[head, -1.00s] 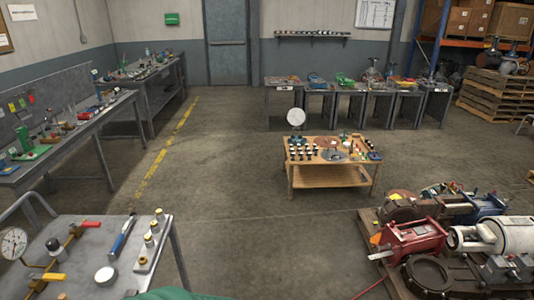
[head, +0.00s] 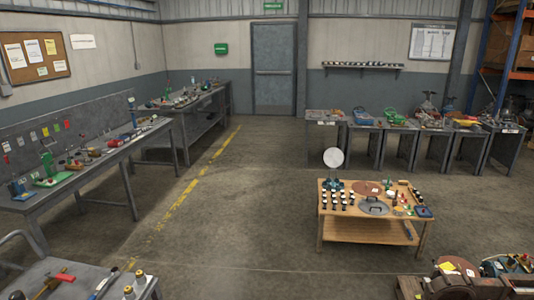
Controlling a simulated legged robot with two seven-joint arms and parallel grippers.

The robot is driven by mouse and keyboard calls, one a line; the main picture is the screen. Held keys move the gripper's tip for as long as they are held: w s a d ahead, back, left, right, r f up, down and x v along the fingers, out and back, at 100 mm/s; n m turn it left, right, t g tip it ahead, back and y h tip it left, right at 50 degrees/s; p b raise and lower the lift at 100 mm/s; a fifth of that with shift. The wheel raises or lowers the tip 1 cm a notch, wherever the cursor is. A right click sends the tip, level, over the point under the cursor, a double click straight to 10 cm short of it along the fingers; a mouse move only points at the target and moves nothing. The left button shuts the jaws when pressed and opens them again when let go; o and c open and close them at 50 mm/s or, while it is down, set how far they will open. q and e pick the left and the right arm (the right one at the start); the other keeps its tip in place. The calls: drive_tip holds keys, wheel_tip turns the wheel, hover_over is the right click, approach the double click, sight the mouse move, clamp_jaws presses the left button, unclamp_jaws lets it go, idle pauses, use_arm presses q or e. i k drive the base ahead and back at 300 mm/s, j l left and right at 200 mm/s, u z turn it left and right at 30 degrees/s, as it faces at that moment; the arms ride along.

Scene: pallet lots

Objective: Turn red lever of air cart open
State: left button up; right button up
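A grey-topped cart (head: 35,271), which seems to be the air cart, is cut off by the bottom left corner of the head view. A red lever (head: 62,277) shows on it, above a brass-coloured pipe (head: 42,286). The lever's exact angle to the pipe is hard to tell at this size. The lower part of the cart is outside the frame. Neither of my grippers is in view, and nothing touches the lever.
A tube rail handle (head: 18,237) rises at the cart's left. A long workbench (head: 110,165) with tools runs along the left wall. A wooden table (head: 365,232) stands right of centre. The middle floor is clear.

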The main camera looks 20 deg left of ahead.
sight(59, 276)
drive_tip(key=i+u, duration=0.25)
drive_tip(key=i, duration=0.45)
drive_tip(key=i+l+u, duration=0.1)
drive_tip(key=i+u, duration=0.2)
drive_tip(key=i, duration=0.45)
drive_tip(key=i+u, duration=0.25)
drive_tip(key=u, duration=0.25)
drive_tip(key=i+u, duration=0.2)
drive_tip(key=u, duration=0.3)
drive_tip(key=i+l+u, duration=0.2)
drive_tip(key=u, duration=0.3)
drive_tip(key=i+l+u, duration=0.15)
drive_tip(key=u, duration=0.35)
drive_tip(key=i+l+u, duration=0.1)
drive_tip(key=u, duration=0.35)
drive_tip(key=i+l+u, duration=0.25)
drive_tip(key=u, duration=0.25)
drive_tip(key=i+l+u, duration=0.2)
drive_tip(key=u, duration=0.25)
drive_tip(key=i+l+u, duration=0.1)
drive_tip(key=l+u, duration=0.35)
